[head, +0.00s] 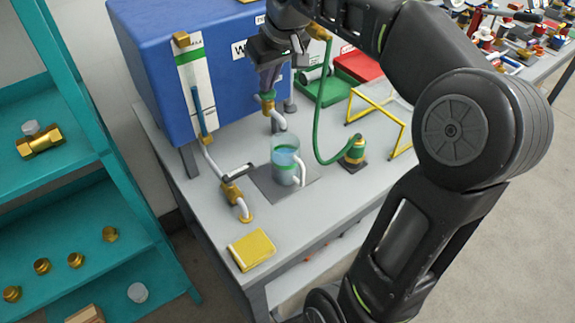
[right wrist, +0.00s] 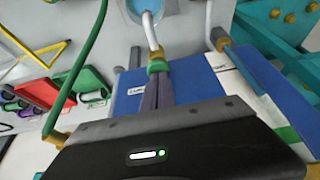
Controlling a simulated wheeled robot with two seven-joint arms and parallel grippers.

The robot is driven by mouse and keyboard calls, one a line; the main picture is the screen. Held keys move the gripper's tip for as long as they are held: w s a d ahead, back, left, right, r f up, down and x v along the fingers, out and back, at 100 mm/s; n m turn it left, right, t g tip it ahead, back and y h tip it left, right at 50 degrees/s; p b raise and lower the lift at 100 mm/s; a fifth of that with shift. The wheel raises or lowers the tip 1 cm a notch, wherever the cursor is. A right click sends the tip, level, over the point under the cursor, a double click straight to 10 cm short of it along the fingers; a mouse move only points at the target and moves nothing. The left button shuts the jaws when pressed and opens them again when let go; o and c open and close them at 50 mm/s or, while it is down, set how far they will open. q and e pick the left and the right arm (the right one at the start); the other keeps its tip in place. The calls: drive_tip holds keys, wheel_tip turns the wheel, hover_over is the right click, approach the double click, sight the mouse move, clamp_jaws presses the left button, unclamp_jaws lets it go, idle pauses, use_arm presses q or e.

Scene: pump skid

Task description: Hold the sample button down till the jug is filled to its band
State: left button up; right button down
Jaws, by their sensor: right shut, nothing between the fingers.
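The clear jug (head: 286,165) stands upright on a dark grey square plate under the spout. It has a green band and a white handle, and bluish water shows inside. The water surface looks close to the band, but I cannot tell exactly how close. The jug also shows cut off at the top of the right wrist view (right wrist: 133,6). My right gripper (head: 266,90) is shut and empty, pointing down at the brass and green sample fitting (head: 268,106) above the white spout. In the wrist view its fingertips meet this fitting (right wrist: 157,66); the button itself is hidden there. My left gripper is not in view.
A blue cabinet (head: 150,60) with a sight gauge (head: 195,85) stands behind the spout. A brass valve (head: 231,191) and a yellow notebook (head: 251,250) are at the front left. A green hose (head: 322,130) and a yellow frame (head: 400,128) are to the right.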

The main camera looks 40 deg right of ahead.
drive_tip(key=shift+f, duration=0.35)
drive_tip(key=shift+r, duration=0.15)
drive_tip(key=shift+r+p, duration=0.75)
drive_tip(key=shift+r, duration=0.2)
wheel_tip(320, 180, up, 5)
drive_tip(key=p, duration=0.4)
idle(0.5)
